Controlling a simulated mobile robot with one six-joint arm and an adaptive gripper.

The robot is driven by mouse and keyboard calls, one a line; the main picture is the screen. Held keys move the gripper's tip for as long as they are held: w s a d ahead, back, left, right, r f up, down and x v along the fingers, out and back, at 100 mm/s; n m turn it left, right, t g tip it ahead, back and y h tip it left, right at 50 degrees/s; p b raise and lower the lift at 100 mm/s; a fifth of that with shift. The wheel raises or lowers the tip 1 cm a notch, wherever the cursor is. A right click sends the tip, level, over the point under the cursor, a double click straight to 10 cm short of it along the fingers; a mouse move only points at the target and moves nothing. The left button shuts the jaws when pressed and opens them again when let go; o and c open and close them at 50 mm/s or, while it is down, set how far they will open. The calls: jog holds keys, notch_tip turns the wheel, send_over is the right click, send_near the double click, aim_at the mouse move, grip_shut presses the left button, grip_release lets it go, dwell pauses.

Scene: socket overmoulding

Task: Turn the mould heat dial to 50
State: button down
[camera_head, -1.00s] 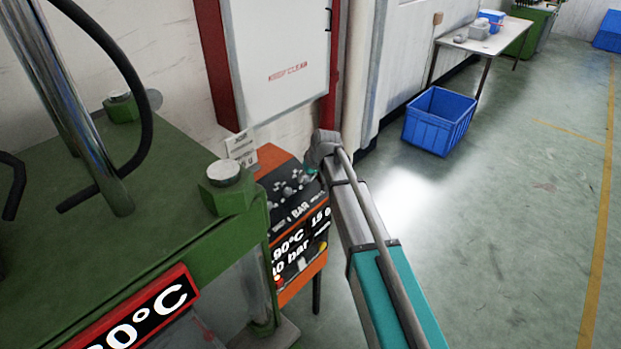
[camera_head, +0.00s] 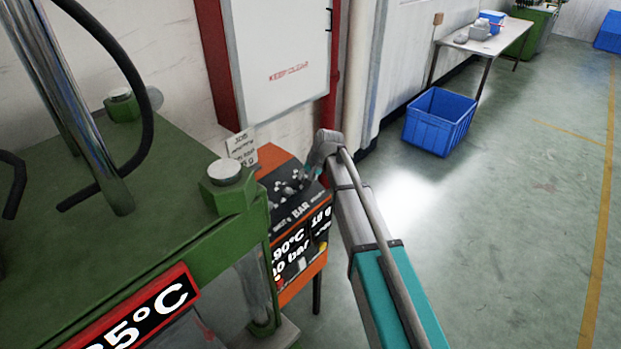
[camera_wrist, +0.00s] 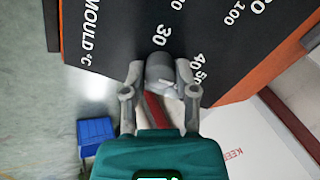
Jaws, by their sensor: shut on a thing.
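The mould heat dial (camera_wrist: 160,68) is a grey knob on the black panel (camera_wrist: 115,30) marked "MOULD °C" in the wrist view. Numbers 30, 40 and 50 are printed near it. My gripper (camera_wrist: 160,84) is shut on the dial, one finger on each side. The dial's pointer is hidden, so I cannot read its setting there. In the head view my arm reaches down to the orange and black control box (camera_head: 290,215), where the fingers are too small to make out. A red-framed display (camera_head: 135,315) on the green press shows a partly cut-off number ending in "5°C".
The green press (camera_head: 150,210) with its steel columns stands left of the control box. A white, red-edged wall cabinet (camera_head: 280,55) is behind. A blue crate (camera_head: 440,122) sits on the floor at right. The floor right of my arm is clear.

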jog(key=shift+w, duration=0.15)
jog(key=shift+c, duration=2)
grip_release()
jog(key=shift+s+d+r+p, duration=0.15)
jog(key=shift+s+r+p, duration=0.1)
jog(key=shift+r+p, duration=0.45)
jog(key=s+d+f+n+g+h+b, duration=0.1)
jog(key=s+d+f+n+g+h, duration=0.1)
jog(key=s+d, duration=2.1)
jog(key=shift+s+d+f+g+h, duration=0.3)
jog(key=shift+s+f+h, duration=0.3)
jog(key=shift+s+h, duration=0.6)
